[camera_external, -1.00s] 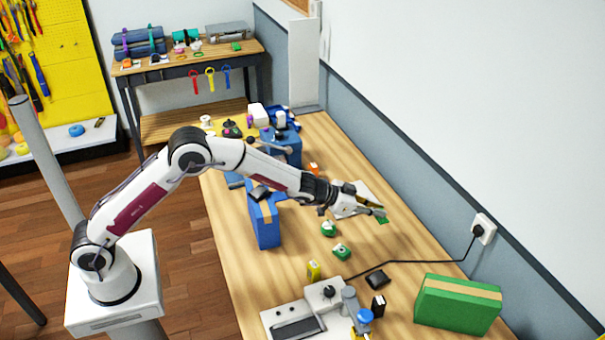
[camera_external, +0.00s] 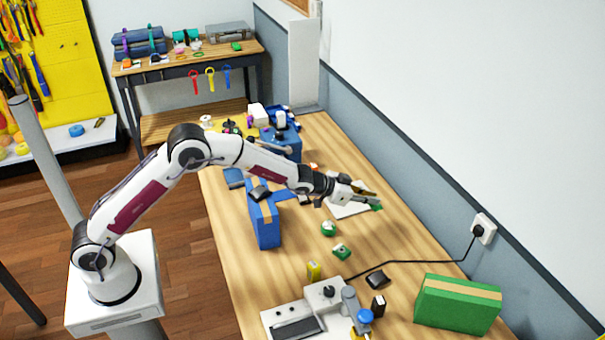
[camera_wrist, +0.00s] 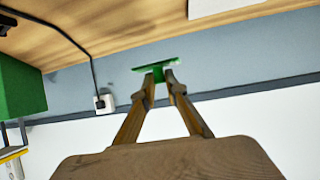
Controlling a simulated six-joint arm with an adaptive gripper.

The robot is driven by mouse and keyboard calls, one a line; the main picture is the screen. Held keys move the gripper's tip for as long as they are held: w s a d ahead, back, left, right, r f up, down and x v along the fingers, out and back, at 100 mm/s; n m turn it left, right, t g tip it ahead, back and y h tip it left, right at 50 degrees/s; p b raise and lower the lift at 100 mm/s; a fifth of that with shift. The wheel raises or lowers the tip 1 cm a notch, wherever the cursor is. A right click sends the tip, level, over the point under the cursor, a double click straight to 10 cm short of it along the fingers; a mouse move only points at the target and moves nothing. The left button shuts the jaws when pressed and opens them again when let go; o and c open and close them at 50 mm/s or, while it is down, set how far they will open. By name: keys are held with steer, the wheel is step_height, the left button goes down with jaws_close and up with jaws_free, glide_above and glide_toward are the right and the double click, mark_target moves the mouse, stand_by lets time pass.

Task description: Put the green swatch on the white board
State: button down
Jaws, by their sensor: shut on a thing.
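My gripper (camera_external: 372,198) is shut on the green swatch (camera_external: 376,207), which sticks out past its fingertips. In the wrist view the green swatch (camera_wrist: 160,70) is pinched between the two fingertips (camera_wrist: 160,78). The white board (camera_external: 345,208) lies on the wooden table just behind and beside my gripper, partly hidden by it. A corner of the white board (camera_wrist: 225,7) shows at the top of the wrist view. The swatch appears held above the table near the board's right edge; the exact gap cannot be told.
Two green-and-white items (camera_external: 328,229) sit on the table in front of the board. A blue box (camera_external: 264,220) stands to the left and a green box (camera_external: 457,304) at the front right. A black cable runs to a wall socket (camera_external: 483,229). The wall borders the table's right side.

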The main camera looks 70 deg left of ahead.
steer(key=a+n+y, duration=0.4)
steer(key=a, duration=1)
steer(key=shift+s+r, duration=0.25)
steer(key=shift+r, duration=0.15)
steer(key=shift+a+m, duration=0.1)
steer(key=shift+m, duration=0.2)
stand_by(0.7)
stand_by(0.4)
steer(key=shift+f, duration=3.15)
steer(key=shift+f, duration=1.9)
steer(key=shift+f, duration=0.1)
